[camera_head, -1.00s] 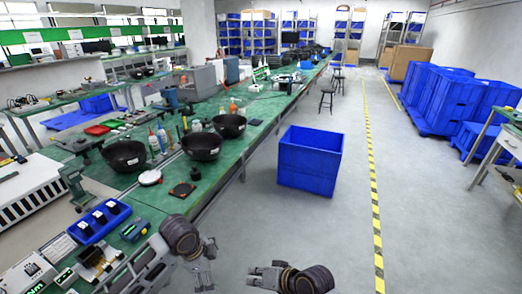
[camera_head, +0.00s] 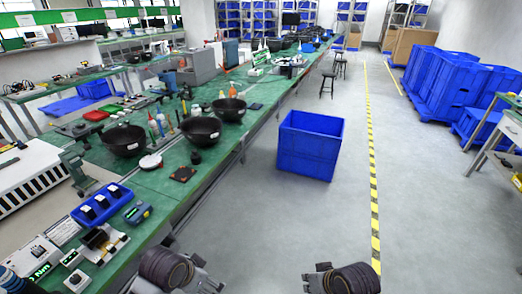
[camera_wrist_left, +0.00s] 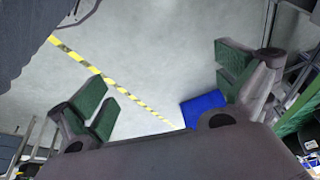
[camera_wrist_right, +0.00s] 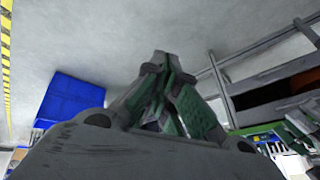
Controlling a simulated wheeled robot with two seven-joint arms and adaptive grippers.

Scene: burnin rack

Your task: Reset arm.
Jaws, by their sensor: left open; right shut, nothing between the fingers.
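My left gripper (camera_head: 212,284) is at the bottom of the head view, beside the near end of the green bench. My right gripper (camera_head: 314,282) is at the bottom of the head view, right of the left one and over open floor. In the right wrist view its fingertips (camera_wrist_right: 160,60) meet, with nothing held. The two grippers are apart and touch nothing that I can see.
The green bench (camera_head: 155,205) runs along the left. A blue tray (camera_head: 117,214), a black bowl (camera_head: 200,131) and small devices stand on it. A blue bin (camera_head: 309,146) stands on the floor ahead. Clear floor lies up to the yellow-black line (camera_head: 374,190).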

